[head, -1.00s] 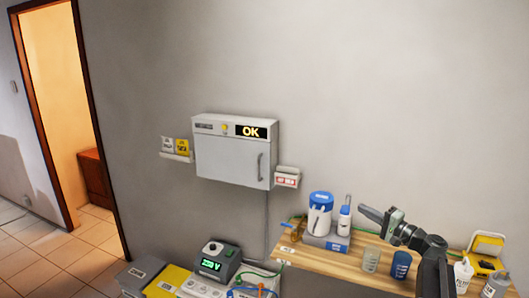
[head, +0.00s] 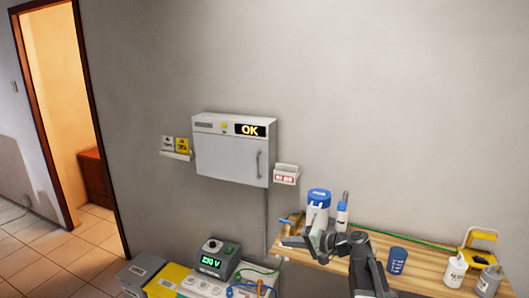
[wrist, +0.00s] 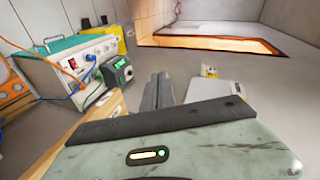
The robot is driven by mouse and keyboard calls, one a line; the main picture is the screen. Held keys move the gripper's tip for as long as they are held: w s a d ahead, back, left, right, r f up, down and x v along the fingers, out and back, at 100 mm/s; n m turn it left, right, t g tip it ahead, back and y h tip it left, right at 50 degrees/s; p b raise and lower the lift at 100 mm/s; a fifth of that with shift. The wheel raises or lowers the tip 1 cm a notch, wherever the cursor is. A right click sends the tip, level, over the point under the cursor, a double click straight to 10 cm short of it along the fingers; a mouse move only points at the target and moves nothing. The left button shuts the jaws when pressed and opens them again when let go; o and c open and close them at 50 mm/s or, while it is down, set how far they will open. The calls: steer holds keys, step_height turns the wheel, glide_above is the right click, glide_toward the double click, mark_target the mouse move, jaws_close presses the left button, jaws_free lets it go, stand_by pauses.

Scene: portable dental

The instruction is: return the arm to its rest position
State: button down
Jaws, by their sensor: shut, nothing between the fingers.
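My gripper (head: 284,240) is shut and empty. In the head view it points left, level with the wooden table's left end and in front of the white jar with a blue lid (head: 317,205). My arm folds back from it to the right, across the table's front, and hides part of the tabletop. In the wrist view the two dark fingers of my gripper (wrist: 160,76) lie side by side with nothing between them. I cannot tell whether the gripper touches anything on the table.
The wooden table (head: 432,262) holds a blue cup (head: 397,260), a white bottle (head: 455,270) and a yellow device (head: 482,240). A wall cabinet (head: 232,155) reads OK. A 230 V unit (head: 216,258) stands low at the left.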

steer(key=s+a+f+n+g+h, duration=0.3)
steer(key=s+a+f+g+h, duration=0.1)
steer(key=s+f, duration=0.65)
steer(key=s+d+f+g+h, duration=0.1)
steer(key=s+d+f+h, duration=0.1)
steer(key=s+d+h, duration=0.2)
steer(key=s+d+f+g+h, duration=0.2)
steer(key=s+d+f+h, duration=0.1)
steer(key=d, duration=0.5)
steer(key=shift+s+d+f+n+h, duration=0.15)
steer(key=shift+s+d+n+h, duration=0.15)
steer(key=shift+s+h, duration=0.3)
